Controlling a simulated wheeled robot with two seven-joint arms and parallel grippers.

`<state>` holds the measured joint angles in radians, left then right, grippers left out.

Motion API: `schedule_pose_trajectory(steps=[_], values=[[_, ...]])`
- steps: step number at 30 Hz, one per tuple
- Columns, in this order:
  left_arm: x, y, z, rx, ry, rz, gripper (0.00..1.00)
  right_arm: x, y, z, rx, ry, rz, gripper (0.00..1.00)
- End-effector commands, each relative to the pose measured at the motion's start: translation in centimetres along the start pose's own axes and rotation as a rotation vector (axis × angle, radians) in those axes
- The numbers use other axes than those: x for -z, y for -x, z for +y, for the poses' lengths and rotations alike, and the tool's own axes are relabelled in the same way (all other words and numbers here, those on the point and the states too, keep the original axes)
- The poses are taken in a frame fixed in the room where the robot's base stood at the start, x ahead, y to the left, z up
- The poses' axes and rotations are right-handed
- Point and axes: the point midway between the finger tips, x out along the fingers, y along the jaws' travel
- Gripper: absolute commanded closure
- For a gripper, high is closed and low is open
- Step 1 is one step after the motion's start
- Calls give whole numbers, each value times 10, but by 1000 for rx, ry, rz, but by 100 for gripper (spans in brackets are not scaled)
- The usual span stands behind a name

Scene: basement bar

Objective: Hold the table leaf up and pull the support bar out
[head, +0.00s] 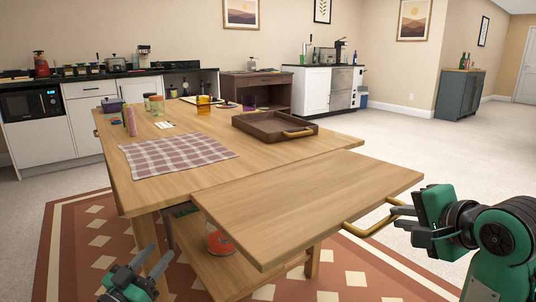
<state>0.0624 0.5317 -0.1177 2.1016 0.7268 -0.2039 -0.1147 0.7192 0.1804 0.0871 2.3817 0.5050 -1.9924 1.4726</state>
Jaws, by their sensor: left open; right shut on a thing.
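The table leaf (310,195) is a light wooden panel at the near end of the wooden table (210,185). It stands out toward me and looks about level with the tabletop. A brass handle (357,232) sits at its right edge. My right gripper (400,218) is shut on this handle. My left gripper (150,262) is open and empty, low at the lower left, beside the table's near-left leg and apart from the leaf. I cannot make out the support bar; the leaf hides most of the space under it.
On the table are a checked cloth (178,156), a dark tray (262,133) with brass handles, and jars and cups at the far end. A lower shelf (210,270) holds a glass jar (219,240). A patterned rug (80,240) lies below. Floor to the right is clear.

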Motion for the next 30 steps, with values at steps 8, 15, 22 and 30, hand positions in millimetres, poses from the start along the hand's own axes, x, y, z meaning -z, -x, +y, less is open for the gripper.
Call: schedule_pose_trajectory(steps=[8, 15, 22, 30], values=[[2, -32, 0, 1, -1, 1, 57, 2, 3, -6, 17, -2, 8, 100], [1, -40, 0, 0, 0, -1, 57, 2, 2, -6, 17, -2, 8, 100], [1, -40, 0, 0, 0, -1, 61, 2, 2, -6, 17, -2, 8, 100], [1, -40, 0, 0, 0, -1, 99, 2, 2, -6, 17, -2, 7, 100]])
